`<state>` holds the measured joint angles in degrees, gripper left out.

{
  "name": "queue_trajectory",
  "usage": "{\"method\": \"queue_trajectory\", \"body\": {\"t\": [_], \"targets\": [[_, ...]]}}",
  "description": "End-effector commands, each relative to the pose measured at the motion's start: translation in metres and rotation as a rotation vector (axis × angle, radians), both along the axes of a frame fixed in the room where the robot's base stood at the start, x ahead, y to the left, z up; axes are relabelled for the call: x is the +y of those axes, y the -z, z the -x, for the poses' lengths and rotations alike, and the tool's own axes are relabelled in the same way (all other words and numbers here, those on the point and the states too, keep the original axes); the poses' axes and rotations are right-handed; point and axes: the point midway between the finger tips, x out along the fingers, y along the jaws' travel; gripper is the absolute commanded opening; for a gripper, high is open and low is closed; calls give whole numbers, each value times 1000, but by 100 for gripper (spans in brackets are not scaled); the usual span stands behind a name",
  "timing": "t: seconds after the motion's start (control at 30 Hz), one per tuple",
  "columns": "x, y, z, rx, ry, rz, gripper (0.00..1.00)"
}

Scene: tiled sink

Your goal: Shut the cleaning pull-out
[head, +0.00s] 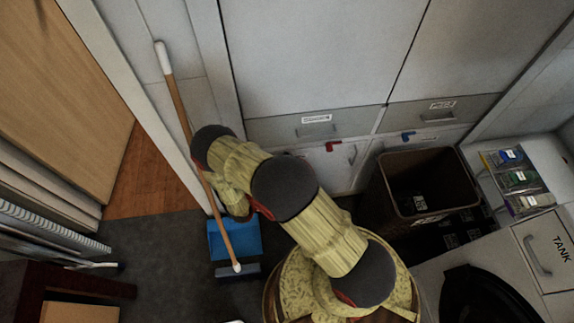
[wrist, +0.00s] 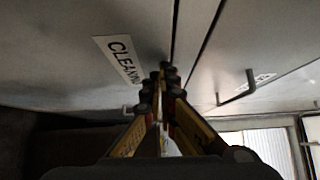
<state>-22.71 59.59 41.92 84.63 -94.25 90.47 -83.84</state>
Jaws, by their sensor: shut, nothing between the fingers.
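In the wrist view, the cleaning pull-out's pale grey front (wrist: 70,65) fills the left side. Its white label (wrist: 120,60) reads CLEANING and appears tilted. My gripper (wrist: 165,75) is shut and empty. Its fingertips appear close to this front, just right of the label; I cannot tell whether they touch it. Dark lines run beside the fingertips, between this front and the panel to the right. How far the pull-out stands open cannot be told. In the head view, my bent arm covers the area at the lower cabinets, and the fingertips are hidden.
A broom (head: 175,95) leans beside the cabinets, near a blue dustpan (head: 222,240) on the floor. A dark bin (head: 425,175) stands right of my arm. A panel handle (wrist: 238,88) juts out right of my fingers. Small red (head: 333,146) and blue (head: 408,136) pieces show on the cabinets.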

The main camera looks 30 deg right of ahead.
Motion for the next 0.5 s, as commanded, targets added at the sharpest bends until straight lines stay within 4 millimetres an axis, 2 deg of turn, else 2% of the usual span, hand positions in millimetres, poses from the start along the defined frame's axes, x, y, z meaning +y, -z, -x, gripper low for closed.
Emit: {"method": "queue_trajectory", "body": {"t": [0.5], "targets": [[-1,0,-6,-2,-2,-2,0]]}}
